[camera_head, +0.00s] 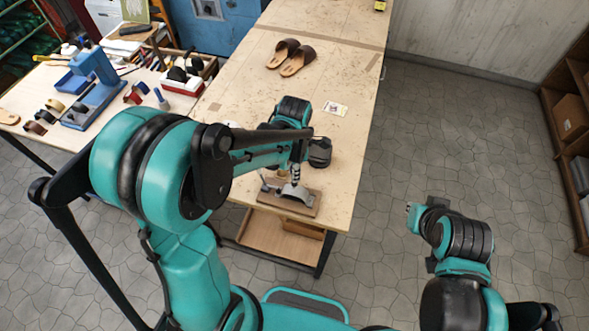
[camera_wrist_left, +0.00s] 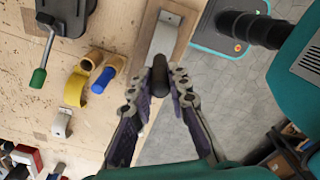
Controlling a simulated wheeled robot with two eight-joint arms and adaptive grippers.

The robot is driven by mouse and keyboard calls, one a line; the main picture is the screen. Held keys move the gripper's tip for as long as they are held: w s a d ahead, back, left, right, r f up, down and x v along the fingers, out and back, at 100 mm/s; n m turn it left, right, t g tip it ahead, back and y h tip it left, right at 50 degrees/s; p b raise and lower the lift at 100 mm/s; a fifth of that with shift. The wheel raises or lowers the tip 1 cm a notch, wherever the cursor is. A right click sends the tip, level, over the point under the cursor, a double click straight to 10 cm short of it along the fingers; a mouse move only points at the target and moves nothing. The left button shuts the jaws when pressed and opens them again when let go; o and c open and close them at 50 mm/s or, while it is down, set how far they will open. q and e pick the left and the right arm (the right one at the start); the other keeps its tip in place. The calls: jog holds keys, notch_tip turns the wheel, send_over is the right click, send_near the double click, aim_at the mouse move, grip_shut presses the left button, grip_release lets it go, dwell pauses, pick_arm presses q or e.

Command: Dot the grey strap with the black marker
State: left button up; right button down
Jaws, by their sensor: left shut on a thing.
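The grey strap (camera_head: 298,192) lies on a wooden board (camera_head: 275,199) at the near end of the workbench. In the left wrist view the pale grey strap (camera_wrist_left: 164,35) runs along its board near the top. My left gripper (camera_head: 296,172) is over the board, partly hidden by my arm. Its fingers are closed on the black marker (camera_wrist_left: 160,75), which is seen nearly end-on near the strap's lower end. I cannot tell whether the tip touches the strap. My right gripper (camera_head: 411,208) is over the floor to the right, away from the bench; its jaws are too small to read.
Two brown sandals (camera_head: 290,57) and a small card (camera_head: 335,108) lie farther up the bench. A blue press (camera_head: 92,80) stands on the left table.

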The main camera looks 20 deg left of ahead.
pick_arm(q)
jog(key=shift+a, duration=0.1)
jog(key=shift+s, duration=0.1)
dwell(0.4)
jog(key=shift+f+b, duration=0.5)
jog(key=shift+f, duration=0.1)
jog(key=shift+r, duration=0.1)
dwell(0.5)
notch_tip(320, 180, up, 7)
jog(key=p, duration=0.5)
dwell(0.5)
